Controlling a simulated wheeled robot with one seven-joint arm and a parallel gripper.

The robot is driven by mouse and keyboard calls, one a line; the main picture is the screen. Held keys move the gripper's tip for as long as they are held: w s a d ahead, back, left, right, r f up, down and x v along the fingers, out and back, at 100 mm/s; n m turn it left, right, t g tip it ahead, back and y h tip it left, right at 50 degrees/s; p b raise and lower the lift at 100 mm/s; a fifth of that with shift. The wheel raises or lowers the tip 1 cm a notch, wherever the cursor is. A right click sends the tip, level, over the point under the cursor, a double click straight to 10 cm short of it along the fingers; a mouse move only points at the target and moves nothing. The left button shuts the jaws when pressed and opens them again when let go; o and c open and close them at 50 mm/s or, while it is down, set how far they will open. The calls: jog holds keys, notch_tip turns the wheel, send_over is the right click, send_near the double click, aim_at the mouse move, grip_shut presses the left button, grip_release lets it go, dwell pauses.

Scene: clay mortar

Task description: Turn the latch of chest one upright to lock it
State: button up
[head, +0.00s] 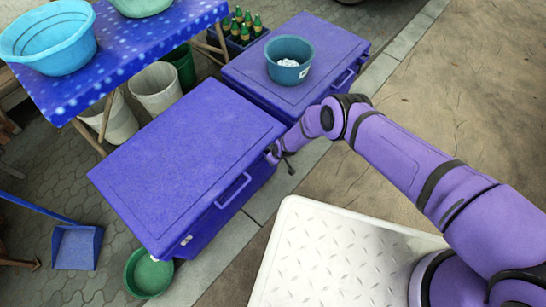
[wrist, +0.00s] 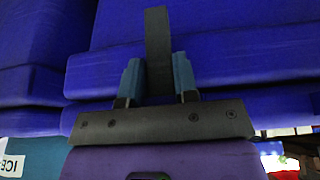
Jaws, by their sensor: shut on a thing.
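The near blue chest (head: 185,165) has its lid closed, with a handle (head: 233,190) on its front side. My gripper (head: 272,155) is at the right end of this chest, by the lid corner. In the wrist view my gripper (wrist: 158,78) has its two teal fingers shut on a dark grey latch bar (wrist: 157,30). The bar runs straight up the picture between the fingers, against the blue chest's side. The latch is too small to make out in the head view. No chest number is readable.
A second blue chest (head: 300,62) stands behind, with a teal bucket (head: 289,60) on its lid. A blue table (head: 100,60) with basins stands at the left. A green bowl (head: 149,272) and a dustpan (head: 77,247) lie on the ground. Paving at the right is clear.

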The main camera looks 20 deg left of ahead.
jog(key=o, duration=0.9)
jog(key=shift+r, duration=0.1)
jog(key=v, duration=1)
jog(key=shift+d+r, duration=0.1)
jog(key=shift+r, duration=0.2)
